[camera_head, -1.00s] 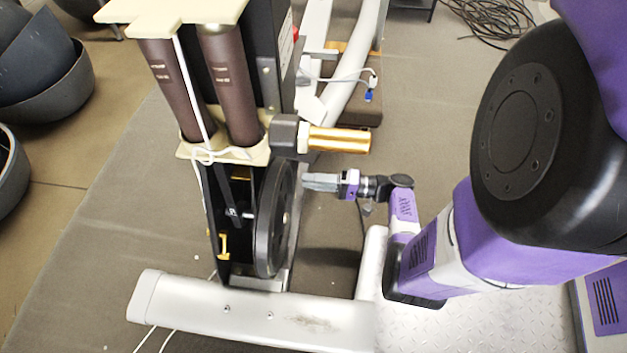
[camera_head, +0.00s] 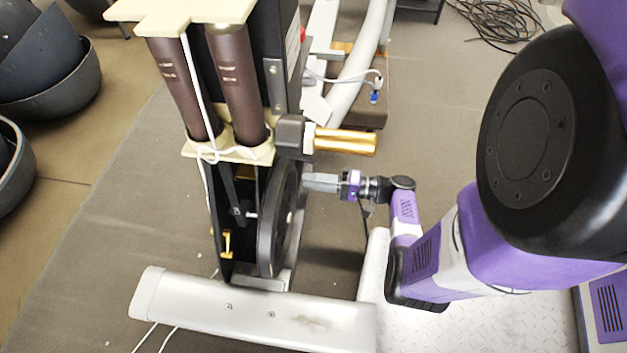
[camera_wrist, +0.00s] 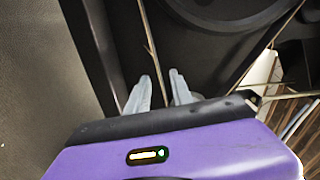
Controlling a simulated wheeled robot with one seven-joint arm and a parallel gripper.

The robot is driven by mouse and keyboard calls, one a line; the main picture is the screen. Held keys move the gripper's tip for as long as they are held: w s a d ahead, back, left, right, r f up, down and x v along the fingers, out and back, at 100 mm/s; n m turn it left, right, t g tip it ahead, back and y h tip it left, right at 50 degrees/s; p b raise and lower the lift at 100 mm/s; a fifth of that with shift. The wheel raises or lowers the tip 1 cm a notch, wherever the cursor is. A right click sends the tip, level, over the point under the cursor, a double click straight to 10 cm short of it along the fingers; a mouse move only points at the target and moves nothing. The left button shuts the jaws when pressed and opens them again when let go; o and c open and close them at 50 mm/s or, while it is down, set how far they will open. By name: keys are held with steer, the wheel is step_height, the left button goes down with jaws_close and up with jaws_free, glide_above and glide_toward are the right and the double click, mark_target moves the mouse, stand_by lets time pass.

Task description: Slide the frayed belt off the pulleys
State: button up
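The large black pulley wheel (camera_head: 278,220) stands upright on the exercise machine in the head view. It also shows at the top of the wrist view (camera_wrist: 225,50). The belt (camera_wrist: 152,55) is a thin tan strand in the wrist view, with a small frayed spur. It runs down past the wheel's left side and passes between my fingers. My gripper (camera_wrist: 160,92) is open, one finger on each side of the strand; I cannot tell whether either touches it. In the head view my gripper (camera_head: 306,182) is just right of the wheel. A smaller pulley is not clearly visible.
A gold cylinder (camera_head: 345,142) sticks out just above my gripper. The machine's white base beam (camera_head: 250,308) lies below. Brown cylinders (camera_head: 237,85) stand above left. A second tan strand (camera_wrist: 268,48) runs along the wheel's right side in the wrist view.

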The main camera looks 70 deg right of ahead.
steer(key=shift+w+a, duration=0.15)
steer(key=shift+w, duration=0.7)
steer(key=shift+w+a, duration=0.1)
steer(key=shift+w, duration=0.75)
stand_by(0.4)
jaws_close()
stand_by(3.0)
